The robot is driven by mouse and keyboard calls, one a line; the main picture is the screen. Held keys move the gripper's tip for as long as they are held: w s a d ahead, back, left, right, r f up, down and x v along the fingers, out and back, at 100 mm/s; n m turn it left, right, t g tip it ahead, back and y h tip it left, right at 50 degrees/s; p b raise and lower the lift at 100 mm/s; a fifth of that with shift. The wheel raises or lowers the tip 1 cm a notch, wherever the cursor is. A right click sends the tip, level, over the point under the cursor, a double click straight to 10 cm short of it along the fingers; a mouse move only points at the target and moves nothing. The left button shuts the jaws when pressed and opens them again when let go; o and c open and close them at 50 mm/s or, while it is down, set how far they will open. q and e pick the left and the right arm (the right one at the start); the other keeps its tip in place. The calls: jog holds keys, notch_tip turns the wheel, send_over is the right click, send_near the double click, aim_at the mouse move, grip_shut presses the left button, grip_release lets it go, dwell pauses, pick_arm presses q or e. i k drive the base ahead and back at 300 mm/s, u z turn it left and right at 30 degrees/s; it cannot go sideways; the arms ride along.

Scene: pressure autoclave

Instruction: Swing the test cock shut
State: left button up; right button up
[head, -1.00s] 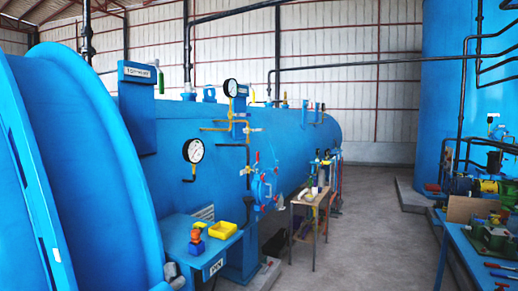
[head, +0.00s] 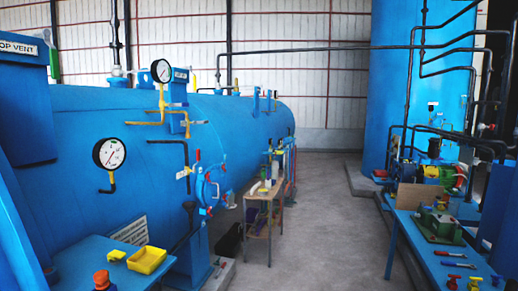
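The blue autoclave vessel (head: 75,135) lies along the left of the head view. A large round dial gauge (head: 110,153) sits on its side, with a short yellow stem and a dark lever (head: 106,190) below it. A second gauge (head: 161,71) stands higher on brass pipework (head: 160,122). A small red handle (head: 197,156) shows above a round blue flange (head: 211,187) on the vessel's side. I cannot tell which of these small fittings is the test cock or how its handle lies. Neither of my grippers is in view.
A blue table (head: 85,262) at front left holds a yellow tray (head: 147,260) and an orange-topped object (head: 102,280). A small wooden table (head: 262,195) stands beyond. A blue bench (head: 405,238) with machinery and tools is at right. The floor (head: 320,235) between is clear.

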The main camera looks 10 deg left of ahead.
aim_at(199, 154)
jog(key=z, duration=0.35)
jog(key=i, duration=1.9)
jog(key=u, duration=0.55)
jog(key=i, duration=0.95)
jog(key=u, duration=0.9)
